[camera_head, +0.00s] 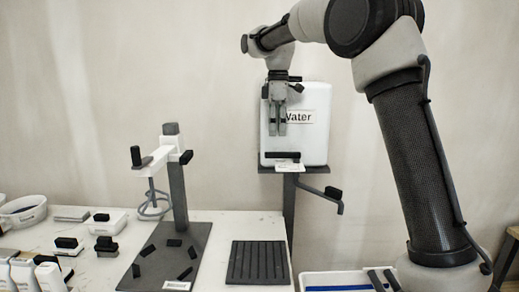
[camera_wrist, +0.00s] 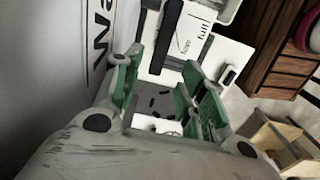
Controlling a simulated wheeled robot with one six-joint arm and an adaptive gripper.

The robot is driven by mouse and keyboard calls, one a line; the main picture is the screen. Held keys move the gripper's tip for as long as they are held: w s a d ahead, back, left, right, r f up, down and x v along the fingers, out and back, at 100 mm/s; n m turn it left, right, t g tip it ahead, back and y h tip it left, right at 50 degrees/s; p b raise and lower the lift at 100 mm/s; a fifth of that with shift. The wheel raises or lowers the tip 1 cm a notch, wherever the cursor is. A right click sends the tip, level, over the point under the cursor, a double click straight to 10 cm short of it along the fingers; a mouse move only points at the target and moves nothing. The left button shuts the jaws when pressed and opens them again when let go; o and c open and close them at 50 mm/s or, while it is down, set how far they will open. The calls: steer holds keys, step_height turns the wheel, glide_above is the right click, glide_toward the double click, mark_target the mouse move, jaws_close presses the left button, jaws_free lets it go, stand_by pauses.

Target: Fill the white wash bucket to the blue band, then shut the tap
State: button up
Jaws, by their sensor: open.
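A white water tank (camera_head: 318,142) marked "Water" stands on a dark shelf. A black tap lever (camera_head: 282,155) lies across its lower front, above a small white label plate (camera_head: 288,167). The wrist view shows the lever (camera_wrist: 165,36) and the plate (camera_wrist: 198,40), lettered "flow" and "full". My gripper (camera_head: 278,133) points down in front of the tank, above the lever; its fingers (camera_wrist: 160,82) are apart and empty. I cannot see any water running.
A bent grey arm with a black grip (camera_head: 333,193) sticks out below the shelf. A white rectangular tub (camera_head: 315,276) with a blue band is at the front. A dark stand (camera_head: 178,190), a ribbed black mat (camera_head: 257,262) and several small blocks occupy the white table.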

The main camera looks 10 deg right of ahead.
mark_target(283, 155)
step_height(283, 155, down, 8)
steer(key=shift+a+r, duration=0.1)
steer(key=shift+r, duration=0.05)
stand_by(0.3)
jaws_close()
